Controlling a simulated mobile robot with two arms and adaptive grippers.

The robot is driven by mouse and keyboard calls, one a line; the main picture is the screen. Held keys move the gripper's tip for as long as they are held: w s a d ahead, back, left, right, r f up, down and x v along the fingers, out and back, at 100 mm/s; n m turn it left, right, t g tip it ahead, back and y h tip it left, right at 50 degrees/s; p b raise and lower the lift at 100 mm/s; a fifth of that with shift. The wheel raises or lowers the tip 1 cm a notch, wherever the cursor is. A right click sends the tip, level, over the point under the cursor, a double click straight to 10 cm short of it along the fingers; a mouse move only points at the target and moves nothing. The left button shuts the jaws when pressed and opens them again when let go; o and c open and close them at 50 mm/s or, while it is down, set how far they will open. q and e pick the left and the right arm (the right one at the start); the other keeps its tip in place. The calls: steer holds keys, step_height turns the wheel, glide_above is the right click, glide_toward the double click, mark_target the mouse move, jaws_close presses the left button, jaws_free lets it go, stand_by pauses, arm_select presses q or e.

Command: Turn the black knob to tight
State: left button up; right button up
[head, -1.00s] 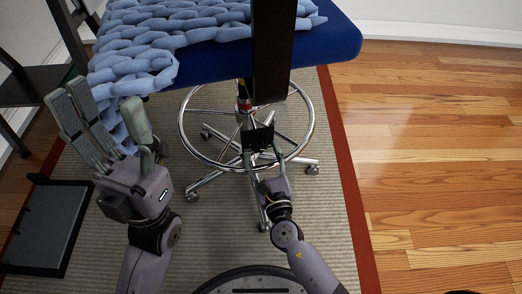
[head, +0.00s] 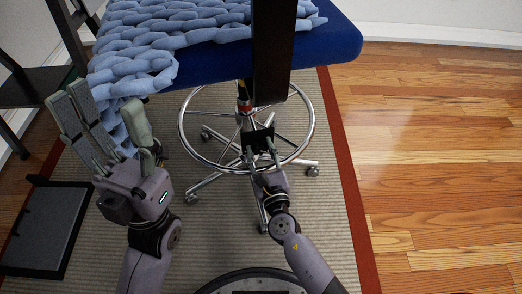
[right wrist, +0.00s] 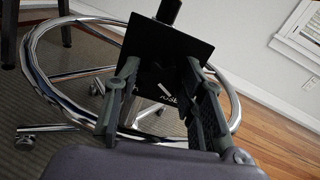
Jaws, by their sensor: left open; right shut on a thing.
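A square black panel (head: 262,134) is below the chair seat, in front of the chair's column. In the right wrist view the panel (right wrist: 172,38) bears white lettering, partly covered and hard to read. The black knob (right wrist: 160,84) is on its face, dark on dark, with a short white mark near it; its setting is unclear. My right gripper (head: 261,152) has its fingers on both sides of the knob and is shut on it; the fingers also show in the right wrist view (right wrist: 163,72). My left gripper (head: 105,125) is open and empty beside the blanket.
A blue chair seat (head: 330,35) with a chunky blue blanket (head: 165,40) overhangs the panel. A dark upright post crosses before it. The chrome foot ring (head: 182,125) and wheeled legs surround the work area. A black tray-like object (head: 42,232) lies left. The wooden floor at right is clear.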

steer(key=c, duration=0.4)
steer(key=shift+o, duration=0.2)
